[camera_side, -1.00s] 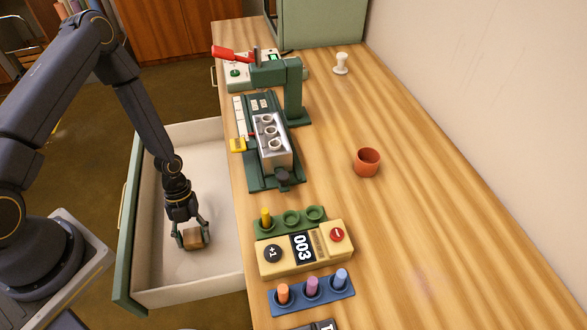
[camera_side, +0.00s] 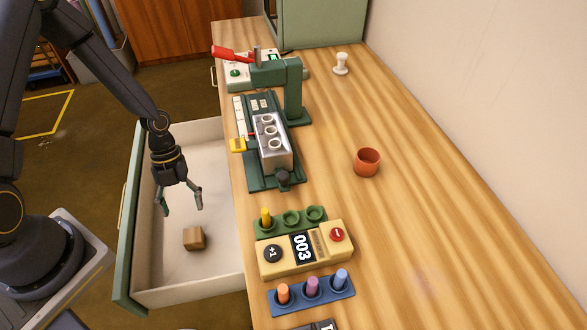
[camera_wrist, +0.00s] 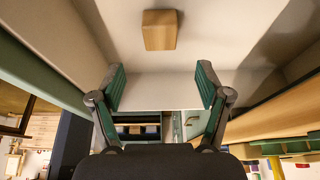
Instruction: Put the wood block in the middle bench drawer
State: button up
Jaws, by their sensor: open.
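The wood block (camera_side: 194,238) lies on the floor of the pulled-out drawer (camera_side: 222,277), toward its near end. The drawer has a green front and pale inside walls. My gripper (camera_side: 182,206) is open and empty above the drawer, apart from the block and a little higher and farther back in the side view. In the wrist view the block (camera_wrist: 160,30) shows at the top, beyond my open fingers (camera_wrist: 160,84). The side view does not show other drawers clearly, so I cannot tell from it which drawer this is.
The wooden bench top (camera_side: 420,250) lies right of the drawer. On it are a green press (camera_side: 292,95), a yellow counter reading 003 (camera_side: 305,250), a blue peg holder (camera_side: 312,292), a green peg holder (camera_side: 291,220) and an orange cup (camera_side: 367,162).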

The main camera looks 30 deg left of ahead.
jog(key=w+a+r+n+t+y, duration=0.1)
jog(key=a+r+n+t+y, duration=0.1)
jog(key=r+n, duration=0.65)
jog(key=w+a+r+n+t+y, duration=0.1)
jog(key=a+r+n+y, duration=0.2)
jog(key=r, duration=1)
jog(key=s+d+r+n+t+h, duration=0.1)
jog(key=s+d+r+n+t, duration=0.2)
jog(key=r+n, duration=0.4)
jog(key=s+d+r+n+t, duration=0.2)
jog(key=s+d+r+n, duration=0.1)
jog(key=r+n, duration=0.4)
jog(key=shift+s+d+n+t+h, duration=0.15)
jog(key=shift+s+n+t+h, duration=0.25)
jog(key=shift+s+n, duration=0.4)
